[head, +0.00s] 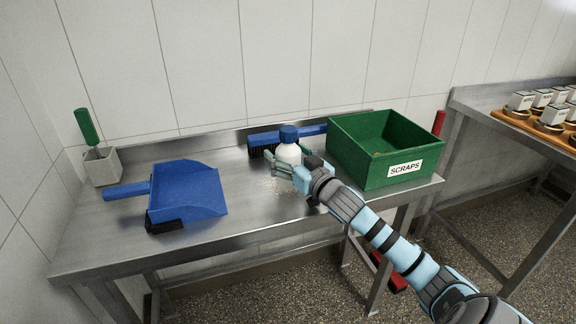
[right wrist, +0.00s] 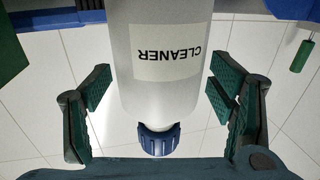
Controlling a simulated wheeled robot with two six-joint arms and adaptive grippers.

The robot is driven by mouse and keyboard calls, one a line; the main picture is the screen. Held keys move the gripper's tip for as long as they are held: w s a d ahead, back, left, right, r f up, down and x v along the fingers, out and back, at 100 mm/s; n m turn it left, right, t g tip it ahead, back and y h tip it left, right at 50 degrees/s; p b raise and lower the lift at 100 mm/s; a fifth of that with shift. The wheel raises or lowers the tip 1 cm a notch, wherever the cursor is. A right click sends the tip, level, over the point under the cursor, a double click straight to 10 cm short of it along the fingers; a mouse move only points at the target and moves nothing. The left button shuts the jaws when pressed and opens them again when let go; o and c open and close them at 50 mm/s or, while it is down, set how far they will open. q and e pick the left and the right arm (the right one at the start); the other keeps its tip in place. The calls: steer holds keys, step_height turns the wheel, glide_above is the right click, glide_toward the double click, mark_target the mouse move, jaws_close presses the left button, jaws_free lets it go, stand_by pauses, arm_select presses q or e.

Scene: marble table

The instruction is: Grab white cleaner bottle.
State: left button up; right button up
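The white cleaner bottle (head: 288,153) with a blue cap stands upright on the metal table in front of the blue brush. In the right wrist view the bottle (right wrist: 165,85) appears upside down with its "CLEANER" label facing the camera. My right gripper (head: 291,160) is at the bottle, one finger on each side. In the right wrist view the gripper (right wrist: 162,92) is open, with narrow gaps seeming to show between the pads and the bottle. The lower part of the bottle is partly hidden by my gripper in the head view. My left gripper is not in view.
A green SCRAPS bin (head: 360,160) stands close on the right, and a blue brush (head: 262,143) lies behind the bottle. A blue dustpan (head: 187,190) and a holder (head: 102,167) with a green-handled tool are on the left. Crumbs lie near the gripper. The table's front middle is clear.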

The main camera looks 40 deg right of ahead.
steer(key=c, duration=1.5)
